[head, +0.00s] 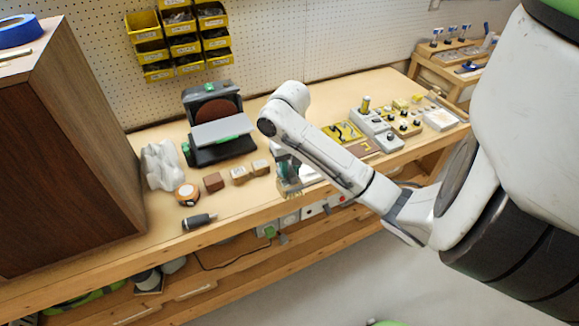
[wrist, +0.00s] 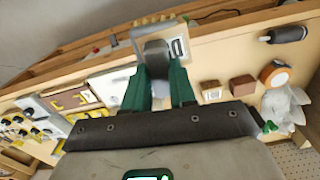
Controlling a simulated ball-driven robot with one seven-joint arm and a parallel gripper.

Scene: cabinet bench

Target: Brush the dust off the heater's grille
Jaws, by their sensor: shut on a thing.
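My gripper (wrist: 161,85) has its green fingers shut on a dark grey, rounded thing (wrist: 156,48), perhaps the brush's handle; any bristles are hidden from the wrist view. In the head view my gripper (head: 287,170) is at the bench's front edge, partly behind my arm. Just beyond the held thing is a pale grey frame with a dark-marked plate (wrist: 178,47), perhaps the heater. I cannot tell whether the held thing touches it. No grille or dust can be made out clearly.
The bench (head: 225,215) carries a sander-like machine (head: 213,125), several small blocks (head: 213,182), a tape roll (head: 187,193) and a dark cylinder (head: 199,221) left of my gripper. Control boxes (head: 375,128) stand right. A brown cabinet (head: 65,150) blocks the far left.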

